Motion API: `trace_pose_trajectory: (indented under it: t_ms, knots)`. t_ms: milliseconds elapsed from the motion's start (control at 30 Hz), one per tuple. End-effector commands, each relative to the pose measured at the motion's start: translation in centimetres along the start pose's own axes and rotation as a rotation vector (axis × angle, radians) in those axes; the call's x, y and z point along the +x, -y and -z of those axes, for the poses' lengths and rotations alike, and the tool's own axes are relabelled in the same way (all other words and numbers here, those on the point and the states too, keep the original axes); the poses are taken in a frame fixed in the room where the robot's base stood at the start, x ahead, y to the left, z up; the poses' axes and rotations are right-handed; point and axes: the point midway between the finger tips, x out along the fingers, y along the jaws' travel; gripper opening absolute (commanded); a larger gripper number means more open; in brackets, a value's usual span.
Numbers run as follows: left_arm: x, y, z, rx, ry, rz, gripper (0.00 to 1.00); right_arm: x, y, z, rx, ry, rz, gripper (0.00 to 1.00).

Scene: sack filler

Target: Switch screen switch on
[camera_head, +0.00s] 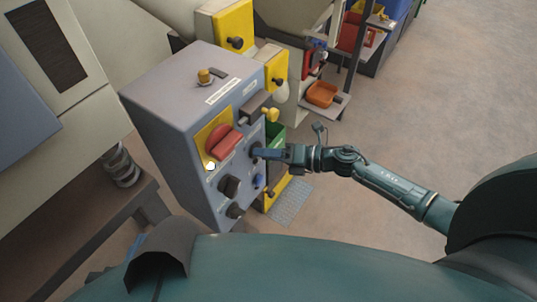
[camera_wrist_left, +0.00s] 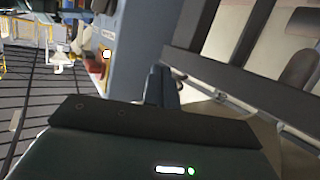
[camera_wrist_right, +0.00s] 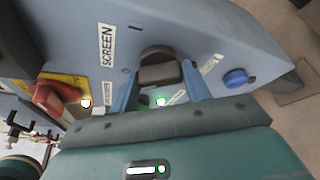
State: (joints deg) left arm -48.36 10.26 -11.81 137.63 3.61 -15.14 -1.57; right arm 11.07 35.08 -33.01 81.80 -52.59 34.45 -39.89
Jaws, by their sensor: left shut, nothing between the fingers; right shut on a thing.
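The screen switch is a black rotary knob (camera_wrist_right: 158,66) on the grey control box (camera_head: 165,88), beside a SCREEN label (camera_wrist_right: 107,45) in the right wrist view. My right gripper (camera_wrist_right: 165,88) has a blue finger on either side of the knob and is shut on it. In the head view my right gripper (camera_head: 262,153) reaches the box's front face from the right and covers much of this knob. A small green light (camera_wrist_right: 160,102) glows near the knob. My left gripper (camera_wrist_left: 160,86) shows in the left wrist view, shut and empty, away from the switch.
A red switch on a yellow plate (camera_head: 212,133), a lit white lamp (camera_head: 210,166), two other black knobs (camera_head: 229,187) and a blue button (camera_wrist_right: 235,78) share the panel. Yellow-fronted boxes (camera_head: 233,28) stand behind. The floor to the right is clear.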

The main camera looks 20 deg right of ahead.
Motion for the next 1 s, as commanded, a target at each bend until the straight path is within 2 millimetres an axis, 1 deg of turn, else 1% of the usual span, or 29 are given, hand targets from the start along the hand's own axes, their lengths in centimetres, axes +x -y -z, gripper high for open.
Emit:
trace_pose_trajectory:
  t_ms: [33, 433, 1000]
  knots:
    - [0.3, -0.1, -0.5, 0.006, 0.001, -0.003, 0.00, 0.0, 0.3, 0.1, 0.033, 0.001, -0.013, 0.24]
    - [1.8, -0.7, -2.7, 0.072, 0.028, -0.037, 0.00, 0.1, 0.6, 0.2, 0.371, 0.001, -0.153, 0.24]
    - [3.2, -1.4, -4.5, 0.126, 0.048, -0.061, 0.00, 0.1, 0.7, 0.3, 0.866, 0.002, -0.359, 0.24]
